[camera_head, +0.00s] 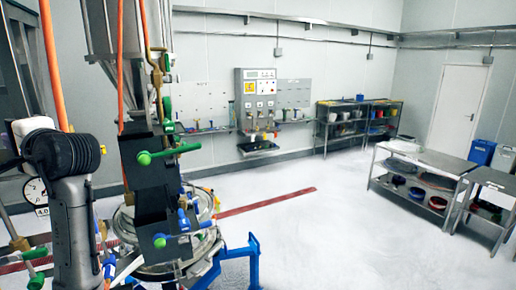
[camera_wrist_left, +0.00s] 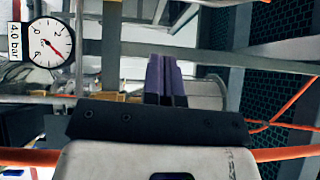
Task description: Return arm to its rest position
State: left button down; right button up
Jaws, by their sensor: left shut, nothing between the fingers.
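My left gripper (camera_wrist_left: 166,82) shows in the left wrist view. Its two purple fingers are pressed together beyond a dark crossbar and the pale hand, with nothing between them. In the head view my left arm rises at the left edge, with a black ribbed joint. The pale hand (camera_head: 22,128) shows just left of that joint, and its fingers are hidden there. The hand is close above a round pressure gauge (camera_head: 36,191) marked 4.0 bar, which also shows in the left wrist view (camera_wrist_left: 48,43). My right gripper is in neither view.
An orange hose (camera_head: 50,65) runs close by. Steel tables (camera_head: 428,158) stand at the right. The floor between is clear.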

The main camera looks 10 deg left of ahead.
pick_arm(q)
jog(key=d+r+n+t+h, duration=0.2)
jog(key=d+n+t+h, duration=0.3)
jog(key=d+n+t, duration=0.4)
jog(key=d+f+m+t+h+p, duration=0.1)
jog(key=d+f+m+t+h, duration=0.15)
jog(key=d+f+h, duration=0.4)
jog(key=d+f+m+t+h+p, duration=0.1)
jog(key=d+f+m+t+h, duration=0.2)
jog(key=d+f, duration=0.7)
jog(key=s+d+f+m+g+h+p, duration=0.15)
jog(key=s+f+g, duration=0.35)
jog(key=f, duration=0.9)
jog(key=s+d+f+m+g+h+p, duration=0.1)
jog(key=s+d+f+m+g+h, duration=0.15)
jog(key=s+f, duration=0.75)
jog(key=s+d+f+g+p, duration=0.1)
jog(key=s+f+g, duration=0.5)
jog(key=s+f, duration=1)
notch_tip(320, 180, down, 2)
jog(key=shift+d+p, duration=0.35)
jog(key=shift+n, duration=0.25)
